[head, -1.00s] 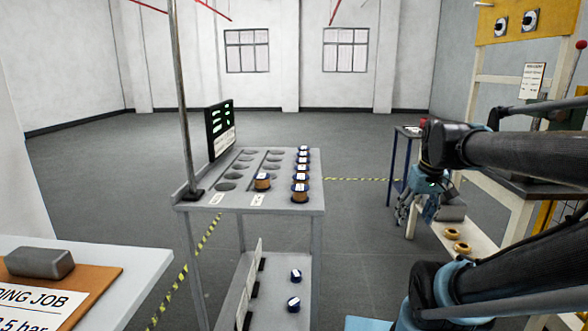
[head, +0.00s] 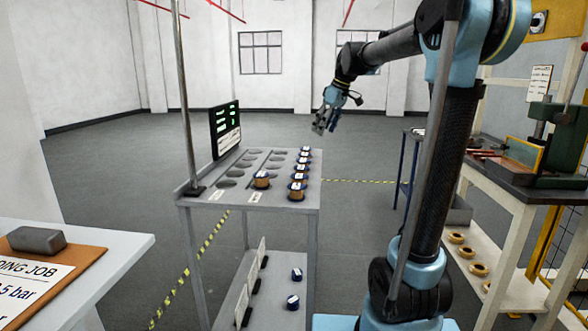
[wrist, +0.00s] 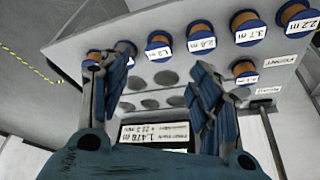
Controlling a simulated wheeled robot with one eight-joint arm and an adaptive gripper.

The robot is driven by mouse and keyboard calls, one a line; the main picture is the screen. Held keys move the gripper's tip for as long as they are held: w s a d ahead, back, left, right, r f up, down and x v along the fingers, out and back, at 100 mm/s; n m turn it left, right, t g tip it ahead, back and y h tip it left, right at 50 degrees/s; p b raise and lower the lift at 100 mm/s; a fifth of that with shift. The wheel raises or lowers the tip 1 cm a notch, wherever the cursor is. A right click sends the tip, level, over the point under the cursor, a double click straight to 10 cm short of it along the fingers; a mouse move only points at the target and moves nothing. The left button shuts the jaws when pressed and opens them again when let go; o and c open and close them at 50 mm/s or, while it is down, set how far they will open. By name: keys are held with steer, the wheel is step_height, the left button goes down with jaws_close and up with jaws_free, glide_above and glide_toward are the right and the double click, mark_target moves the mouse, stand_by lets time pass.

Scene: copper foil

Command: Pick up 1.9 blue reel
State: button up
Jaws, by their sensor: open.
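Several blue-rimmed copper reels with white labels stand in a row along the right side of a grey rack (head: 235,192). The nearest reel is in the head view (head: 297,190). In the wrist view I see reels labelled about 2.2 m (wrist: 297,14), 3.7 m (wrist: 248,25) and one more like 1.2 m or 1.9 m (wrist: 159,44). Two reels at the left there are partly hidden by a finger, labels unreadable, so I cannot tell which is 1.9. My gripper (head: 320,128) is open and empty, above and beyond the row's far end; its fingers also show in the wrist view (wrist: 155,75).
A separate reel (head: 262,179) stands at the rack's near middle. Empty round sockets fill the left. A dark display (head: 225,130) and a pole (head: 187,100) stand at the left edge. Two reels (head: 294,302) lie on the lower shelf. A workbench (head: 510,180) is at right.

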steer(key=w+a, duration=0.2)
steer(key=a, duration=0.1)
steer(key=n, duration=0.1)
glide_above(303, 160)
steer(key=d, duration=0.1)
step_height(303, 160, down, 10)
steer(key=shift+r, duration=0.1)
steer(key=shift+s+d+x, duration=0.1)
steer(key=shift+s+x, duration=0.05)
steer(key=shift+x, duration=1.3)
steer(key=shift+s+d+x, duration=0.15)
steer(key=shift+x, duration=1.3)
steer(key=c, duration=0.8)
